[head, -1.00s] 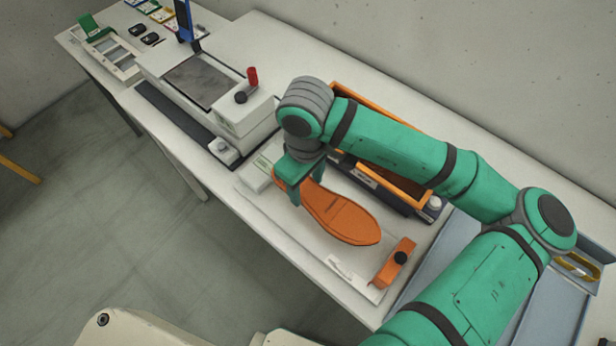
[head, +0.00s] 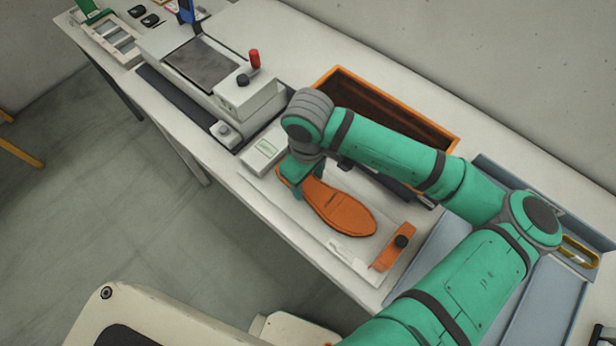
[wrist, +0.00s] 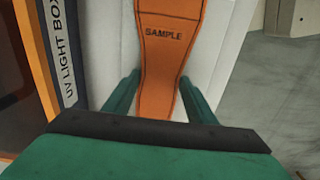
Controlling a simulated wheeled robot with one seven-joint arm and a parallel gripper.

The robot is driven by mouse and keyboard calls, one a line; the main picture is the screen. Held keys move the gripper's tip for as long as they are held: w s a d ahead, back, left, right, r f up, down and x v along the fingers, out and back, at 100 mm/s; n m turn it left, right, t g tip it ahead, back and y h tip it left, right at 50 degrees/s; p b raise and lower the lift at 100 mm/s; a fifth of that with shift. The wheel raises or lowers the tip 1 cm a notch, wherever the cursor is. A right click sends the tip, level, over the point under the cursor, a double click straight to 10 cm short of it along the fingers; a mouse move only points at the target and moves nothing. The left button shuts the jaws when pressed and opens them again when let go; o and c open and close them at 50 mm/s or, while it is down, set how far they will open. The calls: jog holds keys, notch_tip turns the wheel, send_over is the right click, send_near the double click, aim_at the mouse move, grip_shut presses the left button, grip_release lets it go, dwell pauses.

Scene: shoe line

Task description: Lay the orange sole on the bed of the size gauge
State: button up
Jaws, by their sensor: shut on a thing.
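The orange sole (head: 340,208), marked SAMPLE in the wrist view (wrist: 168,55), is held by its narrow left end. My gripper (head: 291,184) is shut on it, one finger on each side; the fingers also show in the wrist view (wrist: 157,92). The sole is over the bed, lengthwise between block and slider. I cannot tell whether it touches the bed.
Behind the gauge are an orange-rimmed crate (head: 330,80) and the UV light box (wrist: 62,60), partly hidden by my arm. A grey-white machine (head: 245,95) with a red knob stands left. A blue-grey tray (head: 545,300) lies right.

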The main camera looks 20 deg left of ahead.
jog(key=o, duration=1.3)
notch_tip(320, 180, up, 11)
jog(key=shift+f, duration=0.1)
jog(key=shift+w, duration=0.1)
